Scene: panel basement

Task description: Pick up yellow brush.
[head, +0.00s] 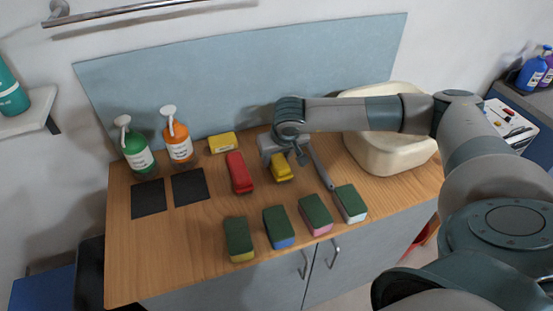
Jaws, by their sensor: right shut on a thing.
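The yellow brush (281,172) is at the middle of the wooden counter, under my right gripper. My right gripper (285,160) reaches in from the right and is shut on the yellow brush. The gripper's body hides part of the brush, and I cannot tell whether the brush touches the counter. My left gripper is not in view.
A red brush (239,172) lies just left of the gripper, and a yellow box (222,143) lies behind it. Several sponges line the front, including a blue one (278,228). A green bottle (137,152) and orange bottle (178,143) stand left. A basin (390,150) stands right.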

